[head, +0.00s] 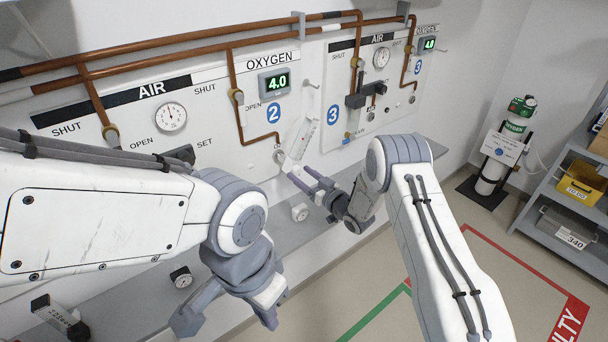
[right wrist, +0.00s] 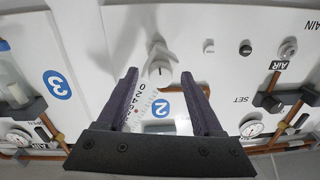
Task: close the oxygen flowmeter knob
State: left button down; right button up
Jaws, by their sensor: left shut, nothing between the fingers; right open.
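The oxygen flowmeter (head: 303,138) of panel 2 is a clear scaled tube on the white wall panel. It also shows in the right wrist view (right wrist: 143,104), upside down. Its white knob (right wrist: 161,62) lies just past and between my right fingertips in the right wrist view, with no clear contact. In the head view the knob is largely hidden by the right fingers. My right gripper (head: 299,172) is open and empty, facing the knob; its dark fingers show in the right wrist view (right wrist: 158,77). My left gripper (head: 228,314) is shut and empty, low in front of the shelf.
The panel 2 display (head: 275,83) reads 4.0. Copper pipes (head: 180,45) run along the wall. Panel 3 (head: 372,95) is to the right. A grey shelf ledge (head: 400,158) runs below the panels. An oxygen cylinder (head: 505,145) stands at the right, and floor is open before it.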

grip_shut()
jog(key=shift+d, duration=0.1)
jog(key=shift+f+n+b, duration=0.2)
jog(key=shift+n+b, duration=0.3)
jog(key=shift+b, duration=0.35)
jog(key=n+b, duration=1.1)
jog(key=b, duration=0.7)
jog(key=shift+f+n+h+b, duration=0.15)
jog(key=shift+n+h+b, duration=0.15)
jog(key=shift+n+h, duration=0.1)
jog(key=n+b, duration=0.6)
jog(key=b, duration=0.4)
jog(key=n+b, duration=0.6)
jog(key=b, duration=0.4)
jog(key=shift+n+t+h+b, duration=0.3)
jog(key=shift+n+h+b, duration=0.05)
jog(key=shift+n+h, duration=0.05)
jog(key=shift+r+n+b, duration=0.35)
jog(key=shift+n+b, duration=0.85)
jog(key=shift+b, duration=0.1)
